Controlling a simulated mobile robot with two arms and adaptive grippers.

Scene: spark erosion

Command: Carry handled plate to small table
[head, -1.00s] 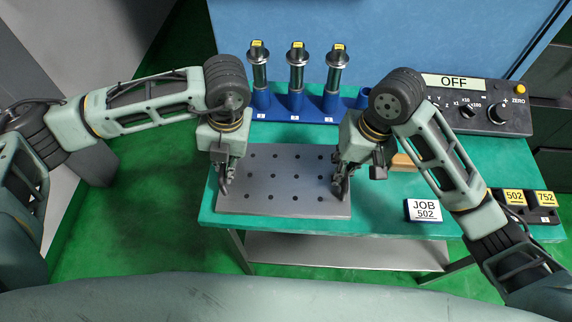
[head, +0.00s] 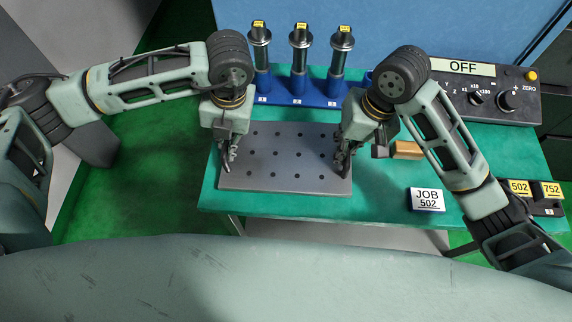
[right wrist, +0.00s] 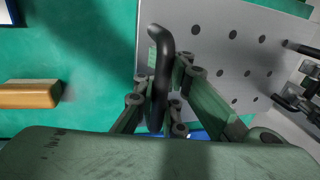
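The handled plate (head: 285,178) is a grey slab with rows of dark holes, over the front left of the green worktop. My left gripper (head: 228,160) is at its left end and my right gripper (head: 343,162) at its right end. In the right wrist view the black bar handle (right wrist: 160,75) runs between the closed fingers of my right gripper (right wrist: 165,95). The plate (right wrist: 215,45) shows beyond them. The left fingers look closed on the left handle, mostly hidden. The plate looks level, seemingly just above the worktop. I see no separate small table.
A blue rack (head: 298,92) with three upright tool holders stands behind the plate. A tan block (head: 407,150), a JOB 502 card (head: 426,199) and a control box (head: 485,95) are to the right. Black number blocks (head: 535,190) sit at the right edge.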

